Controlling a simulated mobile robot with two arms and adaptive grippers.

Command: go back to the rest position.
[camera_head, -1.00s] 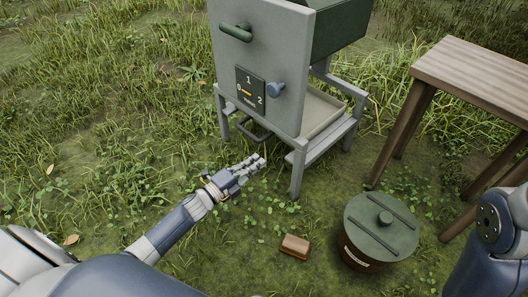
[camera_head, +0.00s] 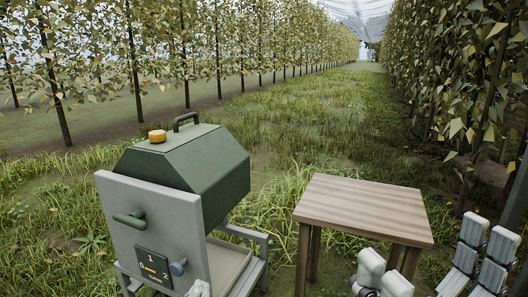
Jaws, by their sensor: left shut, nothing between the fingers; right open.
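My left gripper (camera_head: 198,288) shows only as a pale tip at the bottom edge, in front of the grey machine and apparently shut. The rest of it is cut off. My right gripper (camera_head: 432,258) is at the lower right, its pale finger pads spread wide apart with nothing between them. It is in front of the wooden table's right side, close to the camera.
A grey machine (camera_head: 180,215) with a green hood (camera_head: 190,160), a lever and a dial stands lower left. A wooden table (camera_head: 360,205) stands right of it. Tree rows line both sides of an open grassy lane (camera_head: 300,115).

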